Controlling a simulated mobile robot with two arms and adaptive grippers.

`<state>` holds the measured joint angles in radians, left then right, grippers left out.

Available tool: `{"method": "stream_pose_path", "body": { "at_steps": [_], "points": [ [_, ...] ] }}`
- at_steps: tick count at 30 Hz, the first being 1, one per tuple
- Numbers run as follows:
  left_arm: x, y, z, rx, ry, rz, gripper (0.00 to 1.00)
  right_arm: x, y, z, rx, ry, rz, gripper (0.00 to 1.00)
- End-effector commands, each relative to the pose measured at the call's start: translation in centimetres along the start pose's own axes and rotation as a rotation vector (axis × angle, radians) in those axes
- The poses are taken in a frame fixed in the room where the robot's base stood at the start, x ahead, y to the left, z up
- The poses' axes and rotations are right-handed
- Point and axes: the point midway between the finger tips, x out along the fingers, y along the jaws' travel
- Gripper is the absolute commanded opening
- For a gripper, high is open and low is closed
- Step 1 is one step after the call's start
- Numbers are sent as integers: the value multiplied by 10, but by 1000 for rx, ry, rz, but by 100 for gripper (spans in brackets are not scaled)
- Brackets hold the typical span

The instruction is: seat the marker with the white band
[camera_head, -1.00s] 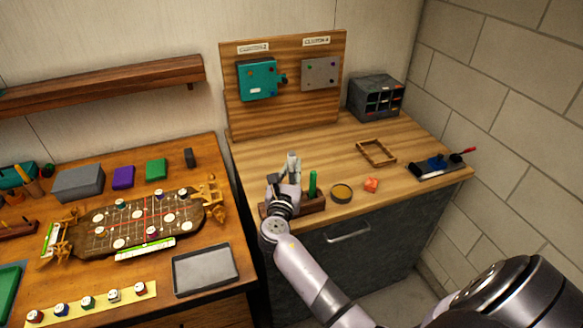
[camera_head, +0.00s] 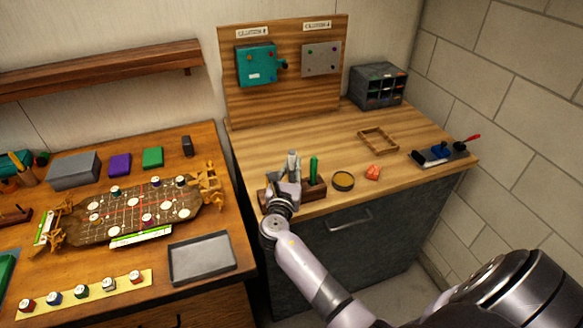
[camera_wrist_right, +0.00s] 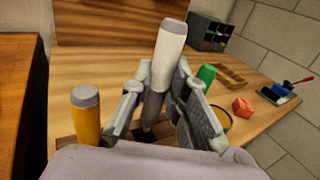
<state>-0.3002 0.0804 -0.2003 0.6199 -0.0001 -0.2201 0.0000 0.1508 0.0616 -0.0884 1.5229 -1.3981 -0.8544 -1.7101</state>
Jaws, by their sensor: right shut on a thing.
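My right gripper (camera_head: 284,188) is shut on a marker (camera_head: 293,163) at the left part of the dark wooden rack (camera_head: 313,190). In the right wrist view the marker (camera_wrist_right: 168,62) has a broad white section, a grey end on top and a dark grey lower part. It stands between the fingers, leaning slightly in that picture. Its lower tip is hidden, so I cannot tell how deep it sits. A green marker (camera_head: 314,170) stands upright in the rack to the right. A yellow marker (camera_wrist_right: 86,115) stands left of the gripper. My left gripper is not in view.
A tape roll (camera_head: 343,181) and an orange-red block (camera_head: 373,173) lie right of the rack. A wooden frame (camera_head: 378,140), a grey cubby organiser (camera_head: 378,86) and a tool tray (camera_head: 440,155) are farther off. The bench's middle is clear.

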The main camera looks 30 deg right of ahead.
Motion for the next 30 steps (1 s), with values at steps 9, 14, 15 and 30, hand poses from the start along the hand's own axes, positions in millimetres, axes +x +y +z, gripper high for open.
{"method": "stream_pose_path", "body": {
  "at_steps": [9,14,15,30],
  "points": [
    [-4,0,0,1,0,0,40,0,0,1,0,0,0,0],
    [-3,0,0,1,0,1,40,0,0,0,0,0,0,0],
    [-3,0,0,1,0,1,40,0,0,0,0,0,0,0],
    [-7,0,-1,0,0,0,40,0,0,1,0,-1,0,0]
  ]
}}
